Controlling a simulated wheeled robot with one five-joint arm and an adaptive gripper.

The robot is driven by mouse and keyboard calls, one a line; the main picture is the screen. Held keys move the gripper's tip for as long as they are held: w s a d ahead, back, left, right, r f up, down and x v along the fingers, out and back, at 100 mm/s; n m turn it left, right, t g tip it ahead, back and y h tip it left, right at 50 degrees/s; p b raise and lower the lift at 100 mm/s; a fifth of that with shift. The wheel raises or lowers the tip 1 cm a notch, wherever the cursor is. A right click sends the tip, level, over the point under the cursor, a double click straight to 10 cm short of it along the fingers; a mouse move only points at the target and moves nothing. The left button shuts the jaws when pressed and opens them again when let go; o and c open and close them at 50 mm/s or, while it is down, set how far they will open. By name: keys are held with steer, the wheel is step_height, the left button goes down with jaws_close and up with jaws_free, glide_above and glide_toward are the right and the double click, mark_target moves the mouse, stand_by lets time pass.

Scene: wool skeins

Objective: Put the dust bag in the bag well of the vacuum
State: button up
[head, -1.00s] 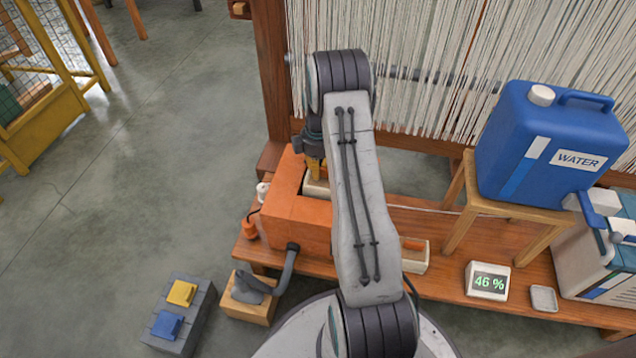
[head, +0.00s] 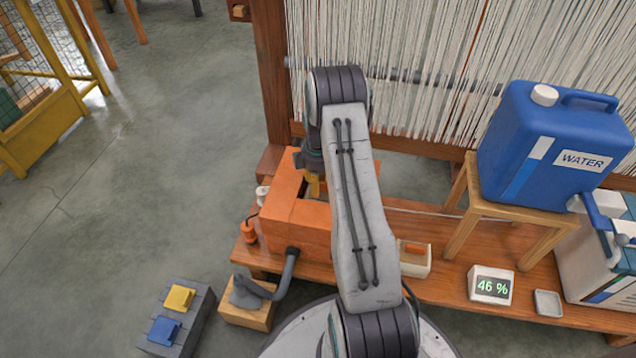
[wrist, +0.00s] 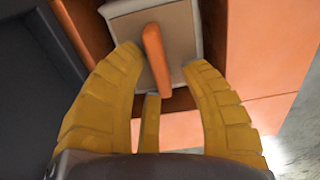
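The dust bag (wrist: 183,35) shows in the wrist view as a tan panel with a cream rim and a raised orange tab (wrist: 156,60). It lies in the opening of the orange vacuum (head: 283,205), the bag well (head: 300,190); how deep it sits I cannot tell. My gripper (wrist: 162,58) is over the bag, its yellow fingers apart on either side of the tab, with a gap visible at least on the right. In the head view my arm hides most of the well, and the bag is hardly visible there; only a bit of yellow finger (head: 313,184) shows.
A cream box with an orange bar (head: 415,262) stands on the wooden bench right of my arm. A 46 % display (head: 491,286), a small tray (head: 547,304) and a blue water canister (head: 545,140) on a stool are farther right. A grey hose (head: 284,272) leaves the vacuum's front.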

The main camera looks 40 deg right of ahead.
steer(key=shift+r, duration=0.1)
step_height(320, 180, up, 9)
steer(key=p, duration=0.5)
steer(key=s+a+r+m+t+p, duration=0.15)
steer(key=s+a+r, duration=0.35)
steer(key=r, duration=0.5)
steer(key=s+a+r+m+g+p, duration=0.1)
steer(key=s+a+r+m, duration=0.1)
steer(key=a+r, duration=0.7)
steer(key=s+a+r+m+t, duration=0.1)
steer(key=s+a, duration=0.3)
steer(key=s, duration=0.5)
steer(key=s+a+r+m, duration=0.4)
steer(key=s, duration=0.5)
steer(key=shift+s+r+t, duration=0.3)
steer(key=shift+r+t, duration=0.05)
steer(key=shift+a, duration=0.1)
